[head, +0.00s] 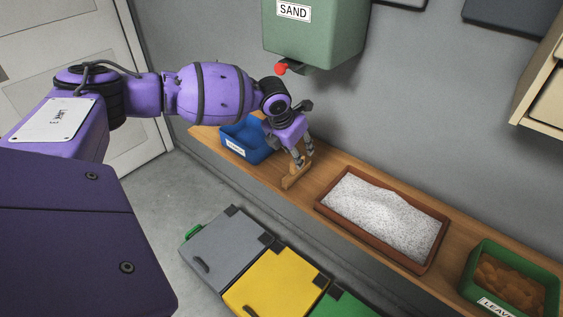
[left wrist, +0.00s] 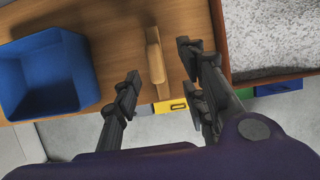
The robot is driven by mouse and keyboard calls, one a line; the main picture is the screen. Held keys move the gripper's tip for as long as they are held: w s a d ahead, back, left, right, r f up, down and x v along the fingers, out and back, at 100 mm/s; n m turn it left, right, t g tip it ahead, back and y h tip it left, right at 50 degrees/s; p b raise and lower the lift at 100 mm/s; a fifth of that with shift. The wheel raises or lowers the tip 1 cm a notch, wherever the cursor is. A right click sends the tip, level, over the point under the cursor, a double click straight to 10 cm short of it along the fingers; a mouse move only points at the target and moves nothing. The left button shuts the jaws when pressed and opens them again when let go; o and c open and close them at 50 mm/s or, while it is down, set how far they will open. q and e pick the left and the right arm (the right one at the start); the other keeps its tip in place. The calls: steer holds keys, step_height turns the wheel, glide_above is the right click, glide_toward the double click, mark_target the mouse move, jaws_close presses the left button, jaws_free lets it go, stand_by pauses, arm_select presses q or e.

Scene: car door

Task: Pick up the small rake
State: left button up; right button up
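The small rake is a light wooden tool (head: 293,181) on the wooden shelf, between the blue bin and the sand tray in the head view. In the left wrist view the rake (left wrist: 155,62) shows as a wooden bar with a thicker handle piece. My left gripper (head: 303,157) is right at the rake, pointing down. In the left wrist view my left gripper (left wrist: 158,72) is open, with one finger on each side of the rake and gaps visible on both sides. My right gripper is not in view.
A blue bin (head: 247,152) stands left of the rake. A brown tray (head: 330,212) of pale granular material lies to its right, then a green leaf box (head: 545,290). A green SAND dispenser (head: 318,38) hangs above on the wall. Lidded bins (head: 225,250) stand below the shelf.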

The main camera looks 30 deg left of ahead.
mark_target(288, 181)
arm_select(q)
steer(key=x, duration=0.5)
steer(key=a+x, duration=0.1)
steer(key=x, duration=0.2)
steer(key=shift+s+f, duration=0.1)
steer(key=shift+s, duration=0.1)
steer(key=shift+d, duration=0.1)
steer(key=shift+c, duration=0.4)
jaws_close()
